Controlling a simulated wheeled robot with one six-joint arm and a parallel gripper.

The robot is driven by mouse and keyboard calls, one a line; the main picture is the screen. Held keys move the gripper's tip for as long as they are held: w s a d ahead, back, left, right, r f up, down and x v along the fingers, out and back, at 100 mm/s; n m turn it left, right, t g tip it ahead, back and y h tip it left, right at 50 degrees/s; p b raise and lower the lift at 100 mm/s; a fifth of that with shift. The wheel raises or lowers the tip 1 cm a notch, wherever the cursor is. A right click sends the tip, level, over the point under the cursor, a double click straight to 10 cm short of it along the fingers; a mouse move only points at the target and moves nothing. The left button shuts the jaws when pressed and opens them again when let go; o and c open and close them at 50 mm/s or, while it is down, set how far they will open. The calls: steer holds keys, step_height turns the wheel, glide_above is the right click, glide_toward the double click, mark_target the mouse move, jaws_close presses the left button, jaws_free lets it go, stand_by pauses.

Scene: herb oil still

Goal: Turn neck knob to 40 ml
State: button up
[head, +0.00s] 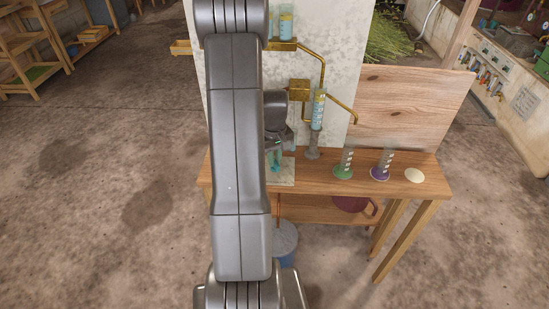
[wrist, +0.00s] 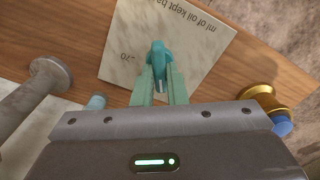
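The neck knob (wrist: 157,52) is a teal, narrow grip in the wrist view, over a pale card (wrist: 192,50). The card carries upside-down print, "ml of oil kept" and "70"; no 40 mark is readable. My gripper (wrist: 159,76) has teal fingers, close together, one on each side of the knob and seemingly touching it. A small pale mark shows between the fingers. In the head view my gripper (head: 275,160) points down over the card (head: 287,179), and my arm covers much of this area. The knob's pointer direction is unclear.
A wooden bench (head: 420,186) carries a green-based cylinder (head: 344,171), a purple-based cylinder (head: 381,171) and a cream disc (head: 414,175). A brass-piped glass column (head: 319,108) stands close right of my gripper on a grey stand (head: 312,145). A wooden board rises behind.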

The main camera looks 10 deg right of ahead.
jaws_close()
steer(key=m+b, duration=0.1)
steer(key=m, duration=0.2)
steer(key=m+b, duration=0.1)
steer(key=m, duration=0.3)
steer(key=shift+d+m, duration=0.15)
steer(key=shift+m, duration=0.15)
stand_by(0.4)
steer(key=o, duration=0.6)
jaws_free()
